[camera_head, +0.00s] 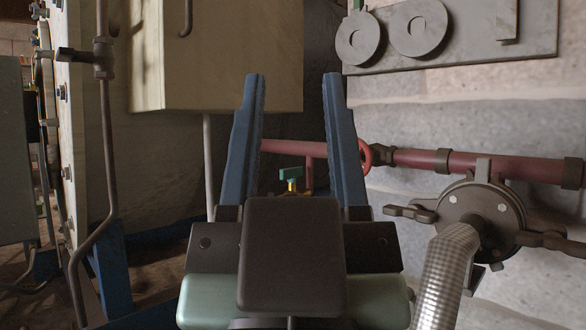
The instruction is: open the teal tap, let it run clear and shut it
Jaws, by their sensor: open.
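The teal tap (291,174) has a small teal handle on a yellow brass-coloured stem, below the red pipe. It shows between the two blue fingers of my gripper (293,82), farther off than they are. My gripper is open, with its fingers pointing away and nothing between them that I can see it touching. The tap's lower part and outlet are hidden behind my gripper's dark body. I cannot tell whether the tap is running.
A red pipe (420,159) with a red handwheel (366,157) runs along the stone wall. A round dark flanged fitting (481,214) with a ribbed metal hose (446,275) stands at right. A cream cabinet (215,60) hangs behind. A thin brown pipe (107,150) runs down at left.

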